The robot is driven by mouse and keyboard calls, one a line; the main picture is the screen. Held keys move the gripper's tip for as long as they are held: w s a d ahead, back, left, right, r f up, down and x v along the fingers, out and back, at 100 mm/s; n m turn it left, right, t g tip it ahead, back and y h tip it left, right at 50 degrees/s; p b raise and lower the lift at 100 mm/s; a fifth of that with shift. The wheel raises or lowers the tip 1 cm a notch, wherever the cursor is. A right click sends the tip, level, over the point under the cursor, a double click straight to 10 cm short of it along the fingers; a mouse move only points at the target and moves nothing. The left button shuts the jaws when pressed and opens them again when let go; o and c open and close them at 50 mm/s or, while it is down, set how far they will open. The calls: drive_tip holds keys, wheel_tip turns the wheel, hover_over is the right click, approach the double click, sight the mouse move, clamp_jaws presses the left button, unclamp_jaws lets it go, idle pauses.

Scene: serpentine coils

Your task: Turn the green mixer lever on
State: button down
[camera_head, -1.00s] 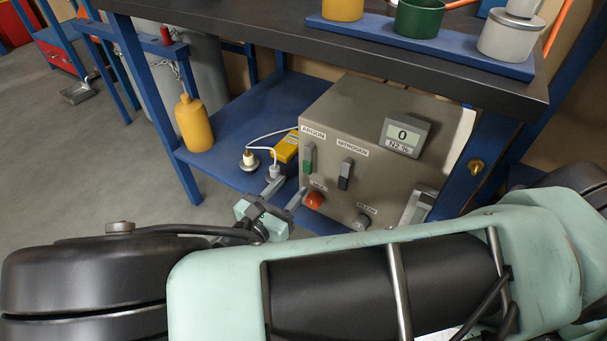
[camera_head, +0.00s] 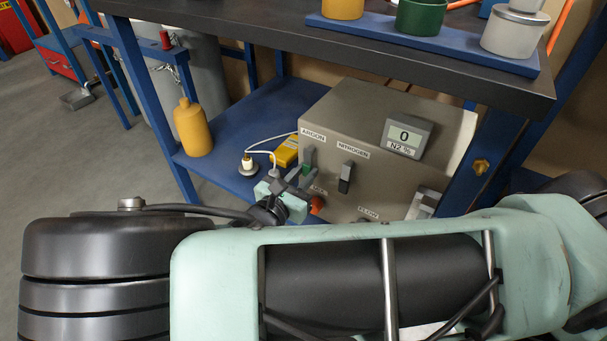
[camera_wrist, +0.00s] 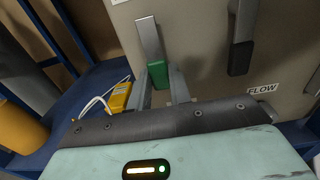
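The green mixer lever (camera_head: 306,168) is on the front of a grey box, under the ARGON label. In the wrist view the green lever (camera_wrist: 158,75) hangs down at the lower end of a pale metal strip. My gripper (camera_head: 299,174) is in front of it; in the wrist view my gripper (camera_wrist: 163,83) has its fingers apart, one on each side of the green end. I cannot tell whether either finger touches it. The display (camera_head: 404,136) on the box reads 0 N2 %.
A black lever (camera_head: 345,177) under NITROGEN is to the right, also in the wrist view (camera_wrist: 241,45). A red-orange knob (camera_head: 317,204) is just below my gripper. A yellow device (camera_head: 286,151), white cables and a yellow bottle (camera_head: 192,127) are on the blue shelf (camera_head: 225,165). The tabletop overhangs the box.

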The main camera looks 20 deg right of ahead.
sight(300, 155)
drive_tip(key=shift+w+a+r+m+p, duration=0.1)
drive_tip(key=shift+m+p, duration=0.2)
drive_tip(key=shift+p, duration=0.05)
drive_tip(key=m+p, duration=0.2)
drive_tip(key=w+a+m+p, duration=0.1)
drive_tip(key=m, duration=0.1)
drive_tip(key=w+r+m+p, duration=0.1)
drive_tip(key=m+p, duration=0.1)
drive_tip(key=m, duration=0.1)
drive_tip(key=shift+w+a+r+p, duration=0.1)
drive_tip(key=shift+w+a+p, duration=0.15)
drive_tip(key=shift+a+p, duration=0.15)
drive_tip(key=shift+w+a+r+m+p, duration=0.25)
drive_tip(key=shift+r+m+p, duration=0.4)
drive_tip(key=shift+m, duration=1.05)
drive_tip(key=shift+w+a+r+m+p, duration=0.1)
drive_tip(key=shift+w+r+m+p, duration=0.15)
drive_tip(key=shift+r+m+p, duration=0.95)
drive_tip(key=shift+w+a+m+p, duration=0.2)
drive_tip(key=shift+w+m+p, duration=0.05)
drive_tip(key=shift+m, duration=1.95)
drive_tip(key=c, duration=1.3)
unclamp_jaws()
drive_tip(key=shift+r, duration=0.1)
drive_tip(key=shift+a, duration=0.1)
